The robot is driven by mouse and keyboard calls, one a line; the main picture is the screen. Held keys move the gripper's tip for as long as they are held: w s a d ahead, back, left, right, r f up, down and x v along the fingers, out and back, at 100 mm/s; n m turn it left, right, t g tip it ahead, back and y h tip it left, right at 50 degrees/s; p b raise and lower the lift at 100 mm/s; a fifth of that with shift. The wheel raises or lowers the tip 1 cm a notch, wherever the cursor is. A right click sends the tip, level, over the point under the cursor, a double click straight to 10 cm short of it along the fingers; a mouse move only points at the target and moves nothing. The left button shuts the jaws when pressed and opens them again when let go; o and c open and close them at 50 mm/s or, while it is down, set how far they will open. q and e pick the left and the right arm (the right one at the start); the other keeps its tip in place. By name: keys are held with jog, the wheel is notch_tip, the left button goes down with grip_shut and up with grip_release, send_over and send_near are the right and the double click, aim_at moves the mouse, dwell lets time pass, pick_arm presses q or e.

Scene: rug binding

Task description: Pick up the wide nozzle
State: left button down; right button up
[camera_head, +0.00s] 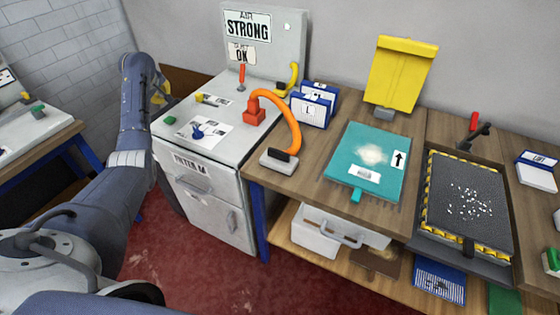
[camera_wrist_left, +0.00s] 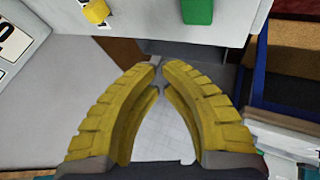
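I cannot tell for sure which piece is the wide nozzle. On the white cabinet top, a small yellow piece (camera_head: 200,98) lies on a printed card and a blue piece (camera_head: 197,131) lies on another. A green block (camera_head: 170,120) sits near the left edge. My left gripper (camera_head: 160,92) has yellow fingers and is beside the cabinet's left side, partly hidden by its arm. In the left wrist view its fingertips (camera_wrist_left: 161,64) meet or nearly meet, with nothing visible held. A yellow piece (camera_wrist_left: 96,12) and a green block (camera_wrist_left: 198,11) show beyond them. My right gripper is out of view.
An orange hose (camera_head: 292,115) arches from a red block (camera_head: 255,112) to a grey foot (camera_head: 279,160). A red-handled tool (camera_head: 242,76) and yellow hook (camera_head: 293,77) stand behind. A teal board (camera_head: 340,168) and dark tray (camera_head: 435,205) occupy the wooden bench.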

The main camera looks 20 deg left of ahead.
pick_arm(q)
jog(key=shift+c, duration=0.2)
grip_release()
dwell(0.5)
